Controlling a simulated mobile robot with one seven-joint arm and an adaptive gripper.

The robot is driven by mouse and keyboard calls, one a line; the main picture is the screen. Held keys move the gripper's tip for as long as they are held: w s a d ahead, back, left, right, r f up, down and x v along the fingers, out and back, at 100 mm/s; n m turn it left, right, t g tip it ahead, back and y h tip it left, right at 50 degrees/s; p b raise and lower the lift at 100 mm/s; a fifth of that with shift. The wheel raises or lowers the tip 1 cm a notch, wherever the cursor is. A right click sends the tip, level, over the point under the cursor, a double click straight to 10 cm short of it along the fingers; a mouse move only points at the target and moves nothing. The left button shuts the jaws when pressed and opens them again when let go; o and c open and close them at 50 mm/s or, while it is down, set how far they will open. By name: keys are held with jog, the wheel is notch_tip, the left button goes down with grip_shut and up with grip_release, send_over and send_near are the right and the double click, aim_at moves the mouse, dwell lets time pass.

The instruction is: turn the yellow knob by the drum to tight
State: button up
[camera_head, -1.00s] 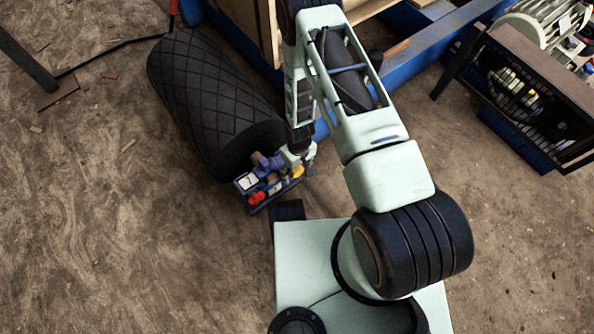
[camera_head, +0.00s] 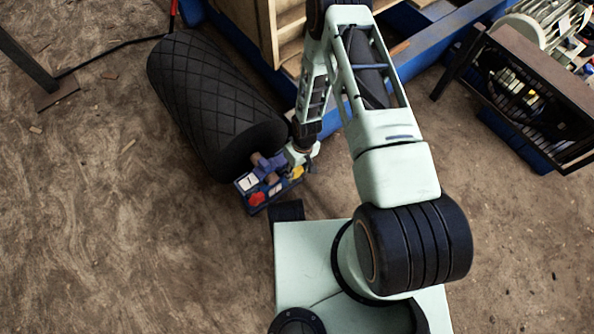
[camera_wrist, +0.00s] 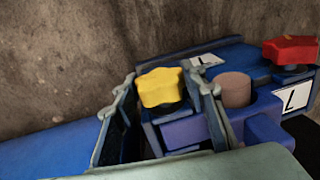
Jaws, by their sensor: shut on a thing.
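The yellow knob (camera_wrist: 161,88) is lobed and sits on a blue unit beside the drum. In the head view the yellow knob (camera_head: 297,173) is a small patch next to my gripper (camera_head: 303,165). In the wrist view my gripper (camera_wrist: 160,105) has one finger on each side of the knob and is shut on it. The black drum (camera_head: 210,105), with a diamond-pattern surface, lies just up and left of the unit. Which way the knob's setting stands cannot be read.
A red knob (camera_wrist: 290,52) stands on the same unit, with white labels marked L (camera_wrist: 292,97). A brownish round post (camera_wrist: 234,90) is close to the right finger. The blue frame (camera_head: 412,43) is behind my arm. Bare ground lies to the left.

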jog(key=shift+w+d+f+g+y, duration=0.1)
jog(key=shift+g+y, duration=0.65)
jog(key=shift+y, duration=0.4)
jog(key=shift+d+g+y, duration=0.1)
jog(key=shift+g+y, duration=0.65)
jog(key=shift+y, duration=0.4)
jog(key=shift+g+y, duration=1.4)
jog(key=shift+y, duration=0.6)
jog(key=shift+g+y, duration=0.3)
jog(key=shift+y, duration=0.1)
jog(key=o, duration=1.2)
jog(key=shift+c, duration=0.2)
jog(key=v, duration=1.1)
jog(key=shift+w+d+r, duration=0.15)
jog(key=shift+d+r, duration=0.1)
jog(key=shift+d, duration=0.05)
